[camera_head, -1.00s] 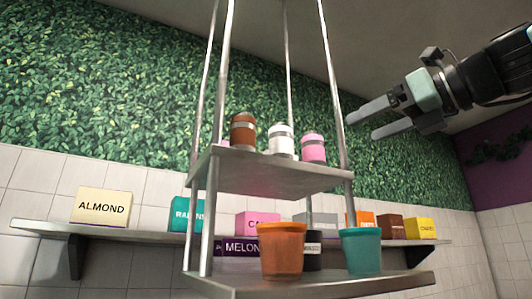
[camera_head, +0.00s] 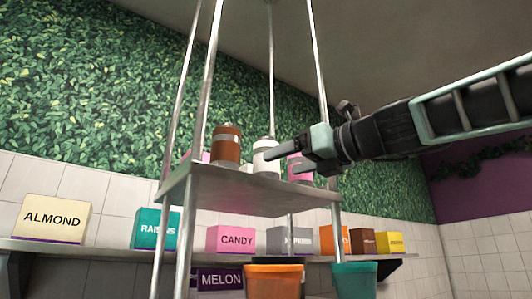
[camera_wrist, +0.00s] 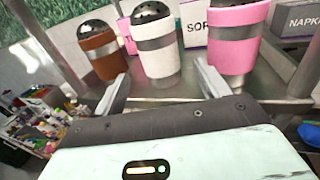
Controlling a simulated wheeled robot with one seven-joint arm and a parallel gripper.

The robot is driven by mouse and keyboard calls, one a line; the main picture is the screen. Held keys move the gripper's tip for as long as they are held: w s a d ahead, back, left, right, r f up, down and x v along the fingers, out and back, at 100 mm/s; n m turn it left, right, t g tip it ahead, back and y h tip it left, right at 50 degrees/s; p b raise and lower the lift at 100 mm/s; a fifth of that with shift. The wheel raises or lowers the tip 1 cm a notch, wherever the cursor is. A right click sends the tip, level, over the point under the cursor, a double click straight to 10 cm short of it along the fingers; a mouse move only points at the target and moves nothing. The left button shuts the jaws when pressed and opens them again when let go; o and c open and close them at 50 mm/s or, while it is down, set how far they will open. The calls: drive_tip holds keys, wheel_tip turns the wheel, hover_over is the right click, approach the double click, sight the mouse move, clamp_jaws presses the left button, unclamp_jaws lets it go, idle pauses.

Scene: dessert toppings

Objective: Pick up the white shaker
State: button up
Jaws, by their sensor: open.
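The white shaker (camera_head: 264,157) stands upright on the upper shelf, between a brown shaker (camera_head: 227,144) and a pink shaker (camera_head: 294,168). In the wrist view the white shaker (camera_wrist: 156,48) has a dark perforated top and a grey band. My gripper (camera_head: 284,160) reaches in from the right at shaker height and is open. In the wrist view its two fingers (camera_wrist: 160,86) point at the white shaker, one to each side of its lower part, with nothing held. In the head view a finger and the gripper partly cover the pink shaker.
The upper shelf (camera_head: 240,190) hangs between metal rods, and one rod (camera_head: 322,75) rises near my gripper. Below are an orange cup (camera_head: 273,281) and a teal cup (camera_head: 354,281). A wall shelf behind holds boxes, including the almond box (camera_head: 52,219) and candy box (camera_head: 230,239).

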sight(277, 162)
drive_tip(key=shift+w+a+r, duration=0.1)
drive_tip(key=shift+w+a, duration=0.25)
drive_tip(key=shift+a, duration=0.1)
drive_tip(key=shift+w+a+r+p, duration=0.15)
drive_tip(key=shift+w+a+p, duration=0.1)
drive_tip(key=shift+p, duration=0.25)
drive_tip(key=p+x, duration=0.3)
drive_tip(key=x, duration=0.1)
drive_tip(key=shift+r, duration=0.3)
drive_tip(key=shift+w+a+f, duration=0.15)
drive_tip(key=c, duration=1.1)
